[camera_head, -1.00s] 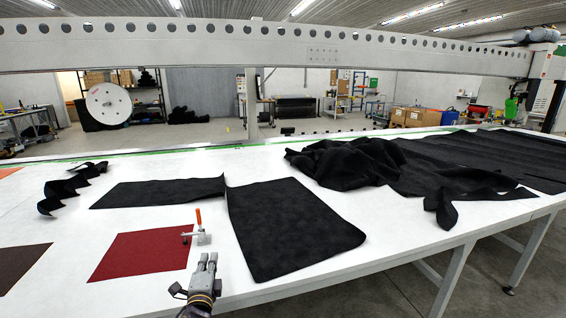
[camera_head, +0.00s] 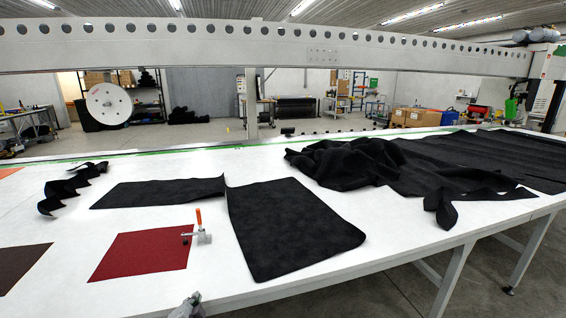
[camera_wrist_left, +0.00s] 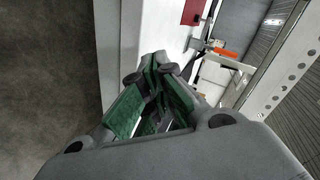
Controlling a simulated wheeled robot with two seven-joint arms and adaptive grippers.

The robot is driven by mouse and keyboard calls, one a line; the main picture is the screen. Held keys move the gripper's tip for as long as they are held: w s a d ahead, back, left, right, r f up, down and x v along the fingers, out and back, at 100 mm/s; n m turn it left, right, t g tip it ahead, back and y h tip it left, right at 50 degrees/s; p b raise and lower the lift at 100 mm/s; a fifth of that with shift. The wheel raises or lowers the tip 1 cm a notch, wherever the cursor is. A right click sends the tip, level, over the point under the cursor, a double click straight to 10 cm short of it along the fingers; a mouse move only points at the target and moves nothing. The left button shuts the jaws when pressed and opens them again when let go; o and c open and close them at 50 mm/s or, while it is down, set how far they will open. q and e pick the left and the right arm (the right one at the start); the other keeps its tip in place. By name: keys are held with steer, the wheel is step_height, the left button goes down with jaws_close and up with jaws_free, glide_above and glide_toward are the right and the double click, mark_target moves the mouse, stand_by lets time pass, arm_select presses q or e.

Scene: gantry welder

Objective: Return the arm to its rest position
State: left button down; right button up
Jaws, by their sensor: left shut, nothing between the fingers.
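My left gripper (camera_head: 188,305) shows only as a small grey tip at the bottom edge of the head view, at the front edge of the table (camera_head: 120,300). In the left wrist view its green-padded fingers (camera_wrist_left: 158,65) are shut with nothing between them. The gripper is apart from the toggle clamp (camera_head: 200,235) with an orange handle, which stands upright at the right edge of a dark red sheet (camera_head: 140,257). The clamp's orange handle also shows in the left wrist view (camera_wrist_left: 226,53). My right gripper is not in view.
A flat black sheet (camera_head: 290,230) lies right of the clamp. A crumpled black fabric (camera_head: 350,163) covers the table's right part. A dark brown sheet (camera_head: 20,268) lies at left. A long white gantry beam (camera_head: 250,50) spans the back. Grey floor (camera_wrist_left: 45,70) lies beside the table.

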arm_select(q)
steer(key=s+d+f+n+g+h, duration=0.2)
steer(key=s+f+n+g, duration=0.25)
steer(key=s, duration=0.65)
steer(key=s+d+f+n+g+h, duration=0.25)
steer(key=s+g, duration=0.25)
steer(key=s, duration=0.7)
step_height(320, 180, down, 34)
steer(key=s, duration=0.3)
steer(key=s+a+f+g, duration=0.1)
steer(key=s+a+f, duration=0.1)
steer(key=s+f, duration=0.7)
steer(key=s+a+f+g+y, duration=0.1)
steer(key=s+a+f, duration=0.1)
steer(key=s+f, duration=0.8)
steer(key=s, duration=0.2)
steer(key=shift+s+a, duration=0.15)
steer(key=shift+s, duration=0.25)
